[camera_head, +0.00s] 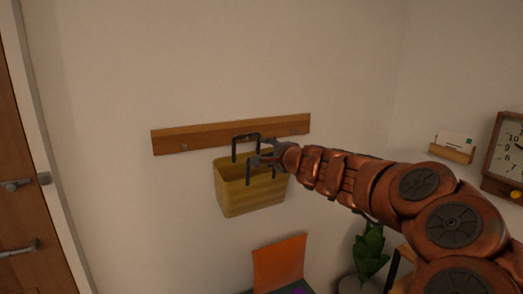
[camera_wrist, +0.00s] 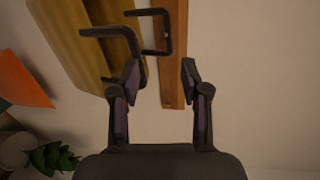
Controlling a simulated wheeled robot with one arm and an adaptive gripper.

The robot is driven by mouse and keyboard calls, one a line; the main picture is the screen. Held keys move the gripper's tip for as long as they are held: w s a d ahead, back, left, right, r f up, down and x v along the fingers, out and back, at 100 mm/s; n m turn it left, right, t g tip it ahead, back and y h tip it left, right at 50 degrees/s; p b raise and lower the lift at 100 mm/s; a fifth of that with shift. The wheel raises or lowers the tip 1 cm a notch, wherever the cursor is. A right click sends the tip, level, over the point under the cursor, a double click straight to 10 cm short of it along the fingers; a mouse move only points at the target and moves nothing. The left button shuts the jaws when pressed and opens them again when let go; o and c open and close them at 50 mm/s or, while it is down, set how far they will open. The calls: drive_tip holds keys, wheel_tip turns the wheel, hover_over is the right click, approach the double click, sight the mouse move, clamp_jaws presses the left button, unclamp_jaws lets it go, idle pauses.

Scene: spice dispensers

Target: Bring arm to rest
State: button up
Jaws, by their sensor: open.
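My arm reaches from the lower right across the head view. My gripper (camera_head: 264,154) is at its end, in front of a yellow basket (camera_head: 250,194) on the wall. In the wrist view my gripper (camera_wrist: 160,80) has its two fingers apart with nothing between the tips. The basket (camera_wrist: 75,40) and its dark handle (camera_wrist: 112,32) are just beyond the left finger. I cannot tell whether that finger touches the handle.
The basket hangs at a wooden wall rail (camera_head: 215,133). An orange panel (camera_head: 279,262) and a plant (camera_head: 370,250) are below. A clock (camera_head: 507,150) and small card shelf (camera_head: 453,150) are at right. A door (camera_head: 25,200) is at left.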

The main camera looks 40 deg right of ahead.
drive_tip(key=shift+v, duration=0.9)
